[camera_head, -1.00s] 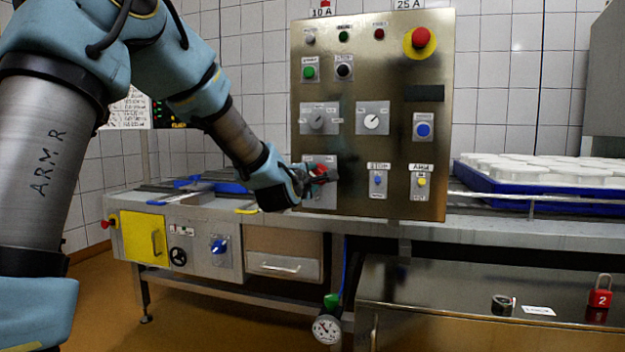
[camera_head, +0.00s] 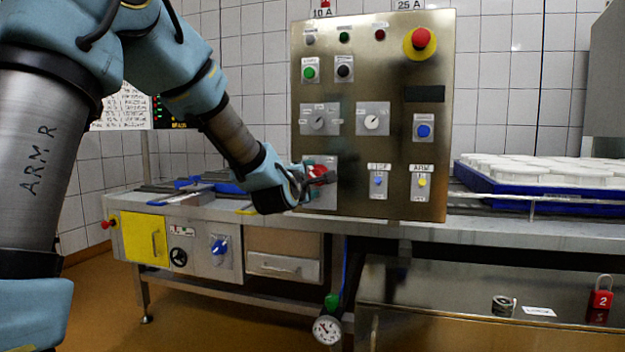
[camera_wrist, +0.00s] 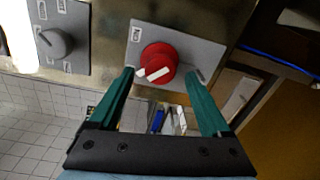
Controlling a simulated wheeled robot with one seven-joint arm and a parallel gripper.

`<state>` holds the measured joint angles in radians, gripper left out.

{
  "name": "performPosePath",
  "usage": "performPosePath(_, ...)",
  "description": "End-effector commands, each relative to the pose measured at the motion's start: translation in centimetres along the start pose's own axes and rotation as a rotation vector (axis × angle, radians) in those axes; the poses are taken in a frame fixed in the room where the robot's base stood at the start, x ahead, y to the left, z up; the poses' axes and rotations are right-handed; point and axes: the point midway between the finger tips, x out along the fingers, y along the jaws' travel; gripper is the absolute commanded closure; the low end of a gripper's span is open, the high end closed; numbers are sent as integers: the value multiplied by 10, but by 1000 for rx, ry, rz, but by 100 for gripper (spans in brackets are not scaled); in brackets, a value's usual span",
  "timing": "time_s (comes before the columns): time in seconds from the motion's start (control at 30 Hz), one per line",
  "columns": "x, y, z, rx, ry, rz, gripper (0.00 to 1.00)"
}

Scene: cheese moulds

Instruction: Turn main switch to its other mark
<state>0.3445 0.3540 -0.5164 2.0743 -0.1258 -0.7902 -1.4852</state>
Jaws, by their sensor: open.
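The main switch is a red round knob with a white bar on a grey plate, seen in the wrist view (camera_wrist: 158,60) and low on the left of the control panel in the head view (camera_head: 316,170). One label shows on the plate's upper left corner in the wrist view; the other mark is not clearly readable. My gripper (camera_wrist: 159,73) is open, its teal fingers apart on either side of the knob near the plate. Whether a finger touches the knob I cannot tell. In the head view my gripper (camera_head: 305,182) partly covers the switch plate.
The metal panel (camera_head: 385,90) also holds a grey selector (camera_head: 318,122), a white-knobbed selector (camera_head: 371,121), a red emergency button (camera_head: 421,38) and a blue button (camera_head: 424,131). A blue tray (camera_head: 520,189) of white moulds is to the right. A conveyor bench runs below.

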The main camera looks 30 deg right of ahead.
Motion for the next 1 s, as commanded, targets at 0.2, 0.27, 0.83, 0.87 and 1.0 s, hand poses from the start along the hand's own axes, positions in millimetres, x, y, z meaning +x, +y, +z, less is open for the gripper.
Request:
performPosePath(0.2,-45,1,0,5,0,0,18)
performPosePath(0.27,-56,1,0,4,1,-1,18)
performPosePath(0.83,-94,-1,0,0,1,-2,18)
performPosePath(0.87,-93,-1,0,0,1,-2,18)
performPosePath(1.0,-93,-1,0,0,1,-2,18)
